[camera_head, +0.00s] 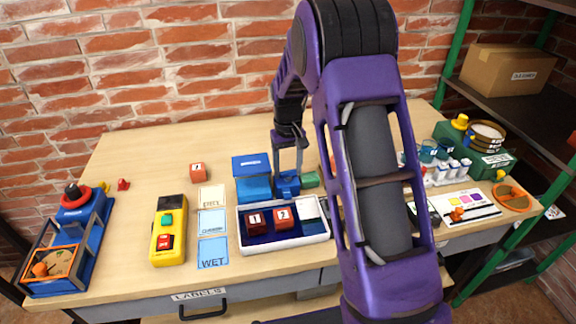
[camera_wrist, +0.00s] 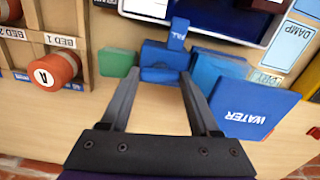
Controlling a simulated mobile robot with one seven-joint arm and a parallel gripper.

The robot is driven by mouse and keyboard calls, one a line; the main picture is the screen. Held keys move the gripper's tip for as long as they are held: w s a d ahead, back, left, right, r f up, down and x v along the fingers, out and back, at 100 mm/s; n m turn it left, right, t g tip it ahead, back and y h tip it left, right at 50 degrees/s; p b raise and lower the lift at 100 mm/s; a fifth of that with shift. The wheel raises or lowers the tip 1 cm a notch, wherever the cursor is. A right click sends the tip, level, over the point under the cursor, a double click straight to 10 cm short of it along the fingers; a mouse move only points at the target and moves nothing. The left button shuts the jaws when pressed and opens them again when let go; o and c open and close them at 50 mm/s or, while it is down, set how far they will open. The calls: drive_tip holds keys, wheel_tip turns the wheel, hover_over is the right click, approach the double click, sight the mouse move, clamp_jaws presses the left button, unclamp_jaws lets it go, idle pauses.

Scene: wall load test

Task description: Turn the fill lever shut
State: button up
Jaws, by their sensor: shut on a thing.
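The blue fill fitting (camera_head: 287,186) stands on the table just right of the blue water tank (camera_head: 252,187). In the wrist view, a blue upright piece marked FILL (camera_wrist: 178,34) rises from the fitting's far side. My gripper (camera_head: 288,171) reaches down to the fitting from above. In the wrist view, the fingertips (camera_wrist: 160,73) stand either side of a blue part of the fitting, shut on the fill lever. The exact contact is partly hidden by the fingers.
A green block (camera_wrist: 118,62) sits close beside the fitting. A white tray (camera_head: 262,238) with two red numbered blocks lies in front. A wooden rack with an orange-capped jar A (camera_wrist: 57,69) is at the left in the wrist view.

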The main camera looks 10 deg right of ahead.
drive_tip(key=shift+m, duration=0.5)
drive_tip(key=o, duration=1.4)
drive_tip(key=shift+c, duration=0.2)
